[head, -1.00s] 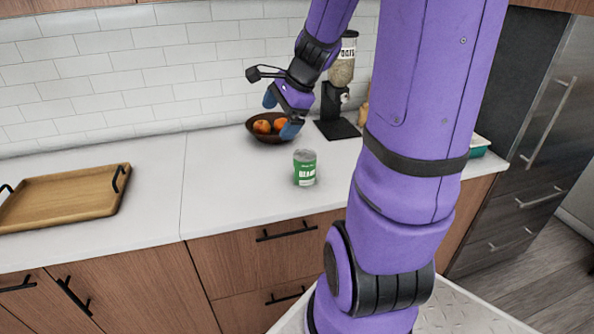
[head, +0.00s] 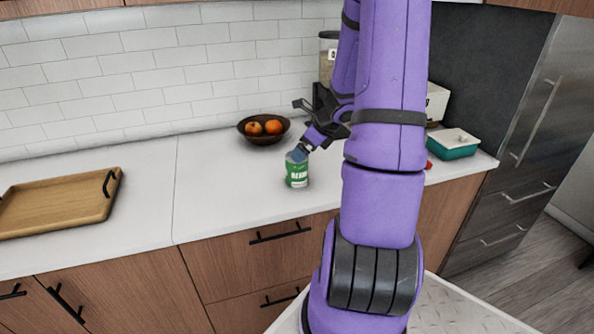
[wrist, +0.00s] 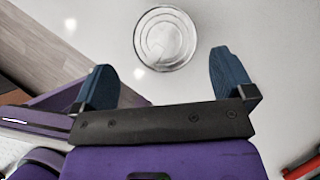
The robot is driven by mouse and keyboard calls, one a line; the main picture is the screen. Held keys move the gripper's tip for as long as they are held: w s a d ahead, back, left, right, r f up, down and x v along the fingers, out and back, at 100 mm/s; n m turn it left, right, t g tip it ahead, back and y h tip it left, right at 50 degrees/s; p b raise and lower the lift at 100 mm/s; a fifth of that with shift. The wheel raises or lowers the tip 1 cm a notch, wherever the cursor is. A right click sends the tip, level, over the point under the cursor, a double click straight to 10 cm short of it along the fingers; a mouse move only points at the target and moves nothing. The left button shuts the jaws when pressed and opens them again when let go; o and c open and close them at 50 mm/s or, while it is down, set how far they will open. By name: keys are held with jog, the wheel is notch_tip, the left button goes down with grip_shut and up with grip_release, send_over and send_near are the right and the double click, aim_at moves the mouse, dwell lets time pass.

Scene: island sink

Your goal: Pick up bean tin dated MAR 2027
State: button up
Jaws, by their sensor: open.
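The green bean tin (head: 297,174) stands upright on the white counter in the head view. Its label reads as beans, but no date can be made out. In the wrist view I see the tin's round metal lid (wrist: 165,38) from above, ahead of and between my two blue fingers. My gripper (head: 302,153) is at the tin's top, at the right in the head view. In the wrist view my gripper (wrist: 160,75) is open and empty, with the fingers wide apart. I cannot tell whether a finger touches the tin.
A dark bowl of fruit (head: 247,135) stands behind the tin. A wooden tray (head: 60,203) lies at the left. A teal container (head: 455,151) and a dispenser (head: 327,62) are at the right and back.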

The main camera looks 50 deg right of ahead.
aim_at(297, 170)
jog(key=shift+d+x, duration=0.1)
jog(key=shift+x, duration=1.35)
jog(key=shift+d+x, duration=0.15)
jog(key=shift+x, duration=1.35)
jog(key=shift+w, duration=0.15)
jog(key=shift+r, duration=0.1)
jog(key=c, duration=1.2)
jog(key=shift+r, duration=0.1)
